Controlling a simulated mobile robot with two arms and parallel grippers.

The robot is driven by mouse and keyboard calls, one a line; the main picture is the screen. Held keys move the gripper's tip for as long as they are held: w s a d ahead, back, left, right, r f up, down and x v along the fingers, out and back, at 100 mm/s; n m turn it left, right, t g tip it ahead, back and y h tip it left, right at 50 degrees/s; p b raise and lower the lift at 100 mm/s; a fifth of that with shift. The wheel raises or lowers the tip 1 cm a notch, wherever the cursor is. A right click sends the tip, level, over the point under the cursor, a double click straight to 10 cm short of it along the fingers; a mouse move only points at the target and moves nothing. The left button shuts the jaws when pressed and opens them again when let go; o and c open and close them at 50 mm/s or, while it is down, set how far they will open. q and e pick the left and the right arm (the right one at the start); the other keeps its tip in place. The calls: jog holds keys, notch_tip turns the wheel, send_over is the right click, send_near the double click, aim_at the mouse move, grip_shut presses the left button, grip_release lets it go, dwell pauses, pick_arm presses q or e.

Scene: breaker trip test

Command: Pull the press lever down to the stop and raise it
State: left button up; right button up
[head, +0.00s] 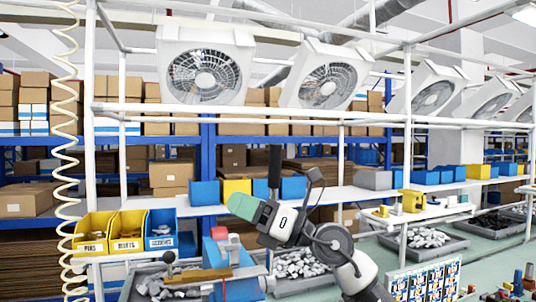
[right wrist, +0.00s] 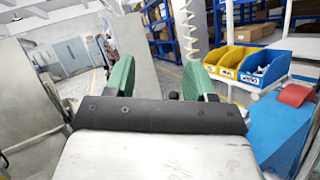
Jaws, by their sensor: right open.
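The press (head: 236,285) is a blue body with a red cap (head: 219,233), low in the middle of the head view. What looks like its lever is a tan bar (head: 197,275) reaching left to an upright black ball knob (head: 168,257). My right gripper (head: 243,206) has green fingers and is above and to the right of the knob, apart from it. In the right wrist view its two fingers (right wrist: 158,78) are spread with nothing gripped. A small dark round thing (right wrist: 173,95), perhaps the knob, shows beyond the palm edge. My left gripper is out of view.
Yellow bins (head: 93,232) and a blue bin (head: 161,231) stand left of the press. Trays of grey parts (head: 298,264) lie behind it. A white shelf (head: 345,194) with blue and yellow boxes crosses behind my right arm. A coiled cream hose (head: 66,150) hangs at left.

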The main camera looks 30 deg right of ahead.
aim_at(281, 152)
jog(key=s+d+r+t+h, duration=0.2)
jog(key=d+r+h, duration=0.75)
jog(key=d, duration=0.45)
jog(key=shift+h, duration=0.25)
jog(key=p+x, duration=0.1)
jog(key=x, duration=0.2)
jog(key=p+x, duration=0.4)
jog(key=x, duration=0.1)
jog(key=shift+w+a+f, duration=0.25)
jog(key=shift+a+f, duration=0.05)
jog(key=shift+w+a+f+p, duration=0.1)
jog(key=shift+w+a+p, duration=0.05)
jog(key=shift+w+p, duration=0.2)
jog(key=shift+w+a+f+p, duration=0.15)
jog(key=shift+w+p, duration=0.05)
jog(key=shift+w, duration=0.25)
jog(key=shift+c, duration=0.2)
jog(key=shift+s, duration=0.1)
grip_shut()
